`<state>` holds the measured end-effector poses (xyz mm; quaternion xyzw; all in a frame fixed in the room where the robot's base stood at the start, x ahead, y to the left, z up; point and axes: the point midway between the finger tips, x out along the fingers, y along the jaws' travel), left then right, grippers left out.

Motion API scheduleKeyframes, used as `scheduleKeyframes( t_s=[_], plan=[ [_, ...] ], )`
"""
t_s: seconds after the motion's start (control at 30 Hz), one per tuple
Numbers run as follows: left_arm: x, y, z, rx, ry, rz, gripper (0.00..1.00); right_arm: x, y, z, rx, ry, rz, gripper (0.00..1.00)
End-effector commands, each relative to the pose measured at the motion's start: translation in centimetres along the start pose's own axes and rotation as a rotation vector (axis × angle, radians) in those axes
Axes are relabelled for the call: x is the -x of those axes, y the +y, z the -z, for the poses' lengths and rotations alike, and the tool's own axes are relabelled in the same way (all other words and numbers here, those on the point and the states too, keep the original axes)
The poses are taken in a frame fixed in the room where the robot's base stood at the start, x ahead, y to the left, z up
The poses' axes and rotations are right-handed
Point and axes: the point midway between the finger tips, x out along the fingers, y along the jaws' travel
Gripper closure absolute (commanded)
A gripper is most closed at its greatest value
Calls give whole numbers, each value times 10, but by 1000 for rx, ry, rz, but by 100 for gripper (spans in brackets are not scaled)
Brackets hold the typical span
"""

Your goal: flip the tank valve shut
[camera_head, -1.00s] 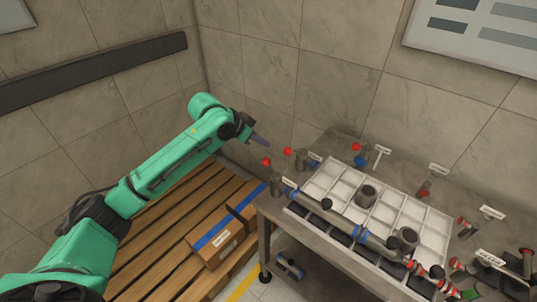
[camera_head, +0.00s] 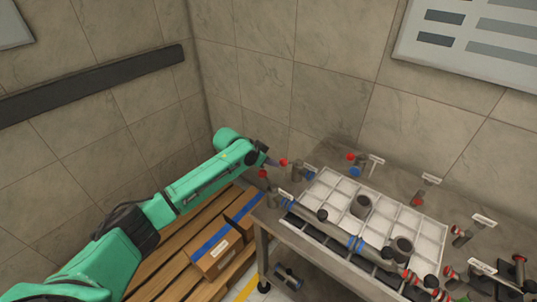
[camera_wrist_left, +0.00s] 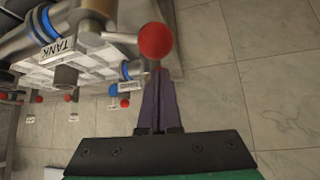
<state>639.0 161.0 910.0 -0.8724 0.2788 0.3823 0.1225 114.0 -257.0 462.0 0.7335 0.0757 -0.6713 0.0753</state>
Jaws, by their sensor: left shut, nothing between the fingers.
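The tank valve has a lever with a red ball knob (camera_head: 263,174) at the table's left corner. In the left wrist view the knob (camera_wrist_left: 155,41) is large, just beyond my fingertips, with its grey lever running left toward the TANK label (camera_wrist_left: 57,47). My left gripper (camera_head: 273,163) is shut and empty, close to the knob. In the wrist view its fingers (camera_wrist_left: 158,78) point at the knob; whether they touch it I cannot tell. My right gripper is not in view.
A second valve with a red knob (camera_head: 284,162) stands just behind. A white compartment tray (camera_head: 337,190) with dark cylinders covers the table's middle, with a pipe along its front. Other labelled valves line the back and right. Cardboard boxes (camera_head: 215,250) lie on a wooden pallet below, left.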

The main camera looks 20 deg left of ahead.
Motion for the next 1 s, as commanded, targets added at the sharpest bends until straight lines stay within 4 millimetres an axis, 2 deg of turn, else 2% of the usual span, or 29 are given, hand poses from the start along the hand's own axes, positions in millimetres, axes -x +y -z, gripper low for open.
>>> scheduleKeyframes(
  t_s=[0.03, 0.27, 0.67, 1.0],
  plan=[
    [10, -1, -5, 0, -5, 1, 100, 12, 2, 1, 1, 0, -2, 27],
    [17, 0, -22, 0, 0, 0, 100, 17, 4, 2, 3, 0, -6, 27],
    [17, 0, -22, 8, 0, 5, 100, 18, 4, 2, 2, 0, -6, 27],
    [20, 5, -21, 96, -2, 84, 100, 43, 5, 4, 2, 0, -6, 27]
  ],
)
